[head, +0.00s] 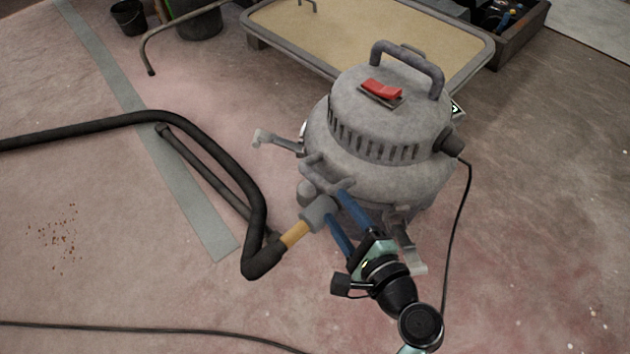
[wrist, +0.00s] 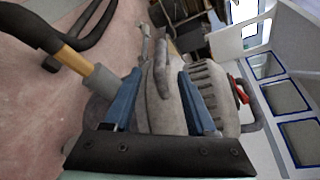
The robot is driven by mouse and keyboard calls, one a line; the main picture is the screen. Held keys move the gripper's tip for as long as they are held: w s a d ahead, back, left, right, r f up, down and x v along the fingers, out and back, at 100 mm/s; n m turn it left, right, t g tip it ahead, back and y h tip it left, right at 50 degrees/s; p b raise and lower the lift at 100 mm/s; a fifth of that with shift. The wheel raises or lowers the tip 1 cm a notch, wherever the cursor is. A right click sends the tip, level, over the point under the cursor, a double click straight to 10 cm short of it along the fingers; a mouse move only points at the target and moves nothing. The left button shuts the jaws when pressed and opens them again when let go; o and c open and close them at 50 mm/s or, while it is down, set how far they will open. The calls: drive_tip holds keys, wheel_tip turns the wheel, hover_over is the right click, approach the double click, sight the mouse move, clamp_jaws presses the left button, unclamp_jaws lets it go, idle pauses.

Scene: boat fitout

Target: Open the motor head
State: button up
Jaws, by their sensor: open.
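The grey motor head (head: 385,118) sits on top of a vacuum drum, with a red switch (head: 382,89) and a carrying handle (head: 408,60). A pale latch lever (head: 278,143) sticks out at its left, and another (head: 409,245) angles outward low at the front. My gripper (head: 337,204) is open at the front left, beside the hose inlet. In the wrist view, a grey bar (wrist: 162,68) and the vacuum's body show between and beyond the blue fingers (wrist: 160,78). I cannot tell whether they touch it. The drum is mostly hidden.
A black hose (head: 185,122) with an orange cuff (head: 295,234) joins the vacuum at the left. A black cord (head: 455,245) hangs at the right. A flatbed cart (head: 275,40) stands behind. Floor at the right is mostly clear.

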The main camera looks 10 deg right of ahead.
sight(315, 178)
drive_tip(key=b+x, duration=0.4)
drive_tip(key=x, duration=0.5)
drive_tip(key=shift+w+a+f+b, duration=0.1)
drive_tip(key=shift+w+f+b, duration=0.15)
drive_tip(key=shift+w+b, duration=0.05)
drive_tip(key=shift+w+a, duration=0.15)
drive_tip(key=shift+w, duration=0.3)
clamp_jaws()
idle(0.5)
